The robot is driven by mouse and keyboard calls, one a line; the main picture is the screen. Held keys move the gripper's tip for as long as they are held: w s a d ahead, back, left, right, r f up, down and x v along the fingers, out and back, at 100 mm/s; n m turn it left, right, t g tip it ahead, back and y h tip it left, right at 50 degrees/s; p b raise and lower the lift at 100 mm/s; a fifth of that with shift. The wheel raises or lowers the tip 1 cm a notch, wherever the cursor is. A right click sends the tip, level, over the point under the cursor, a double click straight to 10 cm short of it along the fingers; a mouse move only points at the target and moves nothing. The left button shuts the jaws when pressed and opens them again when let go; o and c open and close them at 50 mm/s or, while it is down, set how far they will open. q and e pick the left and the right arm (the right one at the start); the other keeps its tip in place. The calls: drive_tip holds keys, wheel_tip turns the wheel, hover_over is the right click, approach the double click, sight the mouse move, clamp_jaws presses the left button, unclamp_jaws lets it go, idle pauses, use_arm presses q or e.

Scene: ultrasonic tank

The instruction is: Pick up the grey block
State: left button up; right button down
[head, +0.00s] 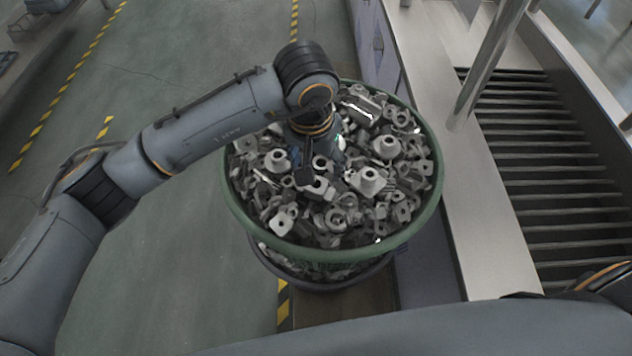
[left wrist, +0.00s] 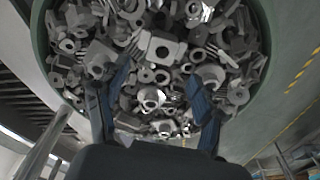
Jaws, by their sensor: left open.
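Many grey metal parts fill a green round bin (head: 232,205), and several of them are block-shaped, so I cannot tell which one is the grey block. One light grey block with a round hole (left wrist: 160,47) lies in the pile ahead of the fingers in the left wrist view. My left gripper (head: 312,170) points down over the middle of the pile. In the left wrist view its two blue fingers (left wrist: 153,98) stand wide apart, with nothing gripped between them. Whether the fingertips touch any parts is unclear. My right gripper is not in view.
The bin's raised rim surrounds the pile, and its green wall also shows in the left wrist view (left wrist: 40,40). A metal frame with a slatted roller bed (head: 550,185) and a slanted post (head: 487,65) stand right of the bin. The floor (head: 170,250) at left is open.

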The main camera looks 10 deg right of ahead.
sight(326, 193)
use_arm(q)
drive_tip(key=shift+f, duration=0.6)
drive_tip(key=shift+f+p, duration=0.6)
drive_tip(key=shift+p, duration=0.1)
wheel_tip(326, 193, down, 3)
drive_tip(key=shift+w+f+p, duration=0.1)
drive_tip(key=shift+p, duration=0.65)
drive_tip(key=shift+w+f, duration=0.1)
drive_tip(key=shift+f, duration=0.3)
drive_tip(key=c, duration=1.3)
drive_tip(key=shift+c, duration=0.2)
drive_tip(key=shift+r, duration=0.1)
